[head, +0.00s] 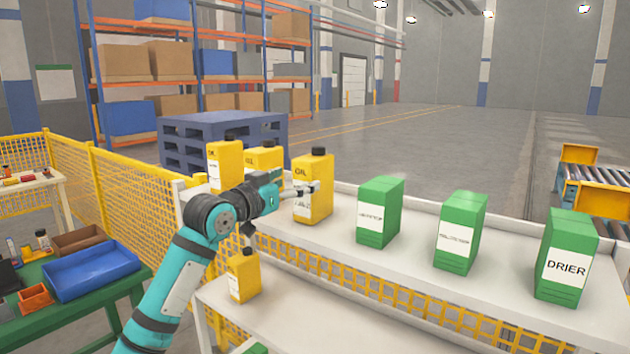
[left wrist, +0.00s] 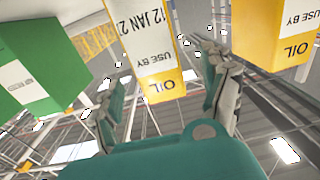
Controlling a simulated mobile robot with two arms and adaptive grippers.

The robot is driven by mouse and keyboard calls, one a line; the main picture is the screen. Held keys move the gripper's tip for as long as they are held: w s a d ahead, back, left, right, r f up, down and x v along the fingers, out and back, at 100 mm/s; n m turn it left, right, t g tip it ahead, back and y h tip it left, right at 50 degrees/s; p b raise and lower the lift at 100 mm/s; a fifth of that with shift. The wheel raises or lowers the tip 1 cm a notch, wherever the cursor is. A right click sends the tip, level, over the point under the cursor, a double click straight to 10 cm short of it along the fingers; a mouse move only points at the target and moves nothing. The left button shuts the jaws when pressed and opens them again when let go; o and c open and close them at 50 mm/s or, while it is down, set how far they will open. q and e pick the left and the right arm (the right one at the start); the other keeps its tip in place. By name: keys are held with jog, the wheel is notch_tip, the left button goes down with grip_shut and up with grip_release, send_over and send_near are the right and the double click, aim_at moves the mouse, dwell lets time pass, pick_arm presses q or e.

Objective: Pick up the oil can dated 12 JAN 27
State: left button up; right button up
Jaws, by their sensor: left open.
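Several yellow oil cans with black caps show in the head view. One stands on the upper shelf at the front (head: 318,170), and two others (head: 226,153) (head: 265,157) stand to its left. Another can (head: 243,276) is on the lower shelf. My left gripper (head: 303,190) is at the front can, its fingers partly hiding the label. In the left wrist view, upside down, a can (left wrist: 155,50) reads OIL, USE BY, 12 JAN 2; the last digit is cut off. The open left fingers (left wrist: 168,78) lie either side of it; contact cannot be told. My right gripper is not in view.
Green boxes (head: 379,210) (head: 460,232) (head: 567,258) stand on the shelf (head: 410,265) to the right, with gaps between. A second oil can (left wrist: 272,45) is close to the right finger in the left wrist view. A yellow mesh fence (head: 130,190) and green table (head: 70,305) are at left.

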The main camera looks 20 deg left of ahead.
aim_at(300, 180)
pick_arm(q)
jog(key=shift+p+x, duration=0.3)
jog(key=shift+x, duration=0.95)
jog(key=shift+w, duration=0.3)
jog(key=p+x, duration=0.2)
jog(key=x, duration=0.1)
jog(key=shift+w+d+f, duration=0.15)
jog(key=shift+w+d, duration=0.1)
jog(key=shift+d, duration=0.15)
jog(key=shift+w+d+f, duration=0.1)
jog(key=shift+w+f, duration=0.05)
jog(key=shift+w, duration=0.25)
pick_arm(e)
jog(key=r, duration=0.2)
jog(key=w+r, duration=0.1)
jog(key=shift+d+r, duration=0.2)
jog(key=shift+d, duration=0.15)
pick_arm(q)
jog(key=shift+s, duration=0.1)
jog(key=shift+c, duration=1.1)
jog(key=c, duration=0.9)
grip_shut()
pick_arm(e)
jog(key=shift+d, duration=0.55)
